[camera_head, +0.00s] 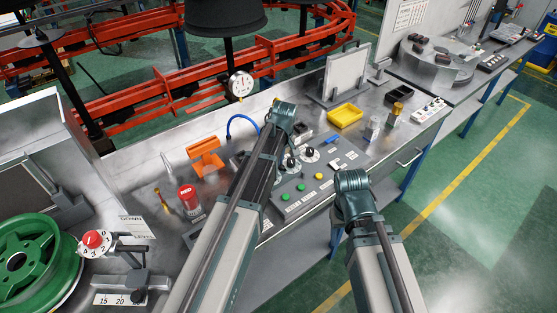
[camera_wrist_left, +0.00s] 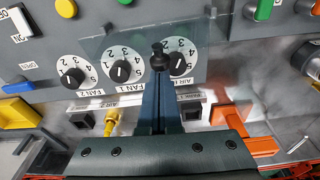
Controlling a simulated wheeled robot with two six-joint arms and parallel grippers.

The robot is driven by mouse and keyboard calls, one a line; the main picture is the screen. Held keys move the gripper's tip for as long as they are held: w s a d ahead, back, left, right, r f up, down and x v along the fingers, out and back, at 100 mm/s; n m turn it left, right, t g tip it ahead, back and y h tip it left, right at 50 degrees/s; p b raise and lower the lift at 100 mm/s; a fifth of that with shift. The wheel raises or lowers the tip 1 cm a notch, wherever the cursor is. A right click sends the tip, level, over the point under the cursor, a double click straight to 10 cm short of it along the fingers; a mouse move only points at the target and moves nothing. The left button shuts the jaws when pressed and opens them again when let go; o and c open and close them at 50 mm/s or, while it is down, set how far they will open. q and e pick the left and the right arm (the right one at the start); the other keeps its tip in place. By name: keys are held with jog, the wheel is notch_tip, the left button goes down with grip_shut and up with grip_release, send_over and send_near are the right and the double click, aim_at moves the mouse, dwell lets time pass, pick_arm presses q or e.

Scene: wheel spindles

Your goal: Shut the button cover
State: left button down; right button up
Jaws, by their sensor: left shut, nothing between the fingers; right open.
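A clear, faintly tinted panel (camera_wrist_left: 100,45), which looks like the button cover, lies across the dials in the left wrist view. I cannot tell its hinge or exact angle. My left gripper (camera_wrist_left: 157,100) is shut and empty, with its fingers close to the panel and the dials; touching or apart is unclear. A black round tip (camera_wrist_left: 159,50) shows at the finger ends. In the head view my left gripper's wrist (camera_head: 283,118) is over the control panel (camera_head: 300,205), hiding part of it. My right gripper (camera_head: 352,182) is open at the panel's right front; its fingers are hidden.
Fan dials (camera_wrist_left: 122,70), a yellow connector (camera_wrist_left: 112,122) and an orange part (camera_wrist_left: 245,130) are close to my left fingers. A yellow tray (camera_head: 345,115), an orange stand (camera_head: 205,157) and a red button (camera_head: 187,195) stand on the bench. The floor at right is clear.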

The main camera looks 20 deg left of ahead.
pick_arm(q)
jog(key=shift+s+d+r+y, duration=0.15)
jog(key=shift+d+y, duration=0.1)
jog(key=shift+y, duration=0.15)
